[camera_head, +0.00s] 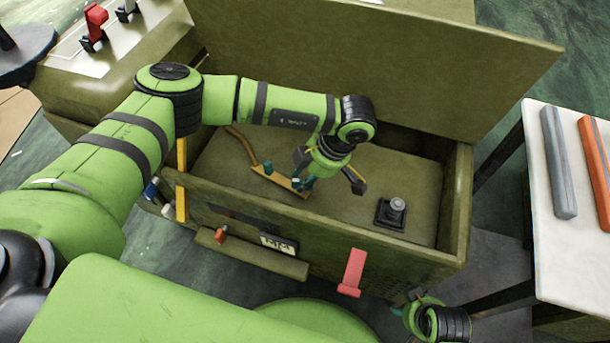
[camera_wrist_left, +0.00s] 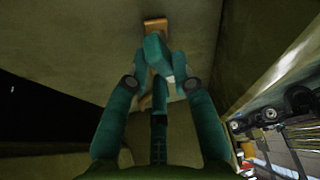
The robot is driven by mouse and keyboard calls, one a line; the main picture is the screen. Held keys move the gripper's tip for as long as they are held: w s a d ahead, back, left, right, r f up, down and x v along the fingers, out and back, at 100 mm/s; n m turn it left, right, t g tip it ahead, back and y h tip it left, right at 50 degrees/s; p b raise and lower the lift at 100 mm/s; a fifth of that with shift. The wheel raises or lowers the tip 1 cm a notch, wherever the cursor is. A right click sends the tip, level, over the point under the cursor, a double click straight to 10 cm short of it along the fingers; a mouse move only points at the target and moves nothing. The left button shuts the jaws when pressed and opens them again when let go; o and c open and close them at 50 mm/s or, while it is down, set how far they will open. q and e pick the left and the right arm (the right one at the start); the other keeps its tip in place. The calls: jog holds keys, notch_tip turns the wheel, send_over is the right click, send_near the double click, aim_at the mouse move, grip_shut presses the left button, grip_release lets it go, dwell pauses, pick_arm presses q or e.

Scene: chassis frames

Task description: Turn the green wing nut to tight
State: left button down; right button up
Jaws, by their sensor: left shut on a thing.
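In the head view an orange-brown bar (camera_head: 283,181) lies on the floor of the open olive box, with small teal-green fittings at its two ends. My left gripper (camera_head: 305,182) reaches down into the box and is shut on the green wing nut (camera_head: 296,184) at the bar's right end. A second teal fitting (camera_head: 268,167) stands at the bar's left end, free of the gripper. In the left wrist view the fingers (camera_wrist_left: 164,75) close together in front of the bar (camera_wrist_left: 155,24); they hide much of the nut. My right gripper (camera_head: 428,308) is at the lower right, outside the box, jaws unclear.
A black block with a grey knob (camera_head: 391,212) stands on the box floor to the right. The raised lid (camera_head: 400,60) rises behind. The front wall carries a pink-red handle (camera_head: 352,272) and a label (camera_head: 279,243). A white table (camera_head: 585,240) with grey and orange bars stands right.

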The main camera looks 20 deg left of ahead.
dwell(0.4)
pick_arm(q)
jog(key=c, duration=1)
grip_release()
jog(key=shift+c, duration=0.2)
jog(key=shift+r, duration=0.1)
jog(key=v, duration=1.1)
jog(key=shift+r, duration=0.4)
jog(key=shift+d, duration=0.1)
